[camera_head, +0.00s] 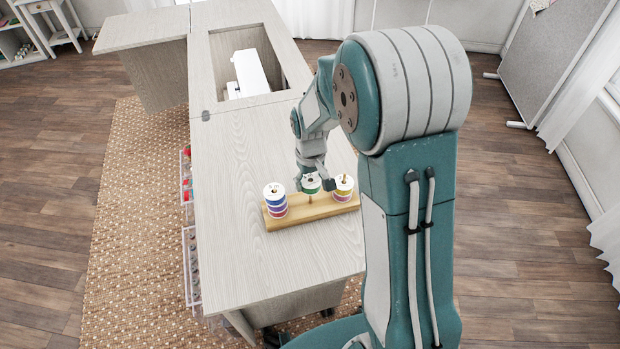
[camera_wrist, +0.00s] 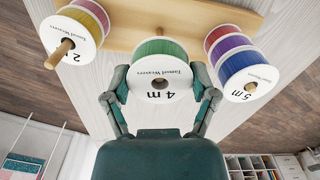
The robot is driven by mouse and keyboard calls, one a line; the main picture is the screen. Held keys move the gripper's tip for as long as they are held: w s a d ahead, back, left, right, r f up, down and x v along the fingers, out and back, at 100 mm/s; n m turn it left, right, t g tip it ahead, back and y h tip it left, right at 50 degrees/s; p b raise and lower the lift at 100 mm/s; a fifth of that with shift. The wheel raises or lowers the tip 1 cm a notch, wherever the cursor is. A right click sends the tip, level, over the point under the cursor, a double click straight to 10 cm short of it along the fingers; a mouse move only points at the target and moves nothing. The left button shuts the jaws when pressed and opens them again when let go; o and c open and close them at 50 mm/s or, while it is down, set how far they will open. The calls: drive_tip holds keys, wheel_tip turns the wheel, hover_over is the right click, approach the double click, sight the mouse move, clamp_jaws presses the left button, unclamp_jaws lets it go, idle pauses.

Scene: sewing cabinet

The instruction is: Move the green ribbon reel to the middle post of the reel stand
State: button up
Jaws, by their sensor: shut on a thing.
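The green ribbon reel (camera_head: 311,188) has white flanges. In the wrist view its white face (camera_wrist: 160,68) reads "4 m". My gripper (camera_head: 313,182) is shut on it, with one finger on each side, as the wrist view (camera_wrist: 160,84) shows. The reel is raised over the wooden reel stand (camera_head: 325,211), in line with the middle post (camera_head: 310,200). The lower part of that post shows below the reel. I cannot tell whether the post's tip is inside the reel's hole.
A stack of blue, purple and red reels (camera_head: 275,201) stands on the left post. A shorter stack with yellow and pink reels (camera_head: 343,188) is on the right post, close to my gripper. The cabinet top (camera_head: 245,165) is clear around the stand. A white sewing machine (camera_head: 250,72) sits in the cabinet opening.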

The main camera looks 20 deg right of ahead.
drive_tip(key=o, duration=0.9)
drive_tip(key=shift+c, duration=0.2)
wheel_tip(320, 180, up, 12)
idle(0.5)
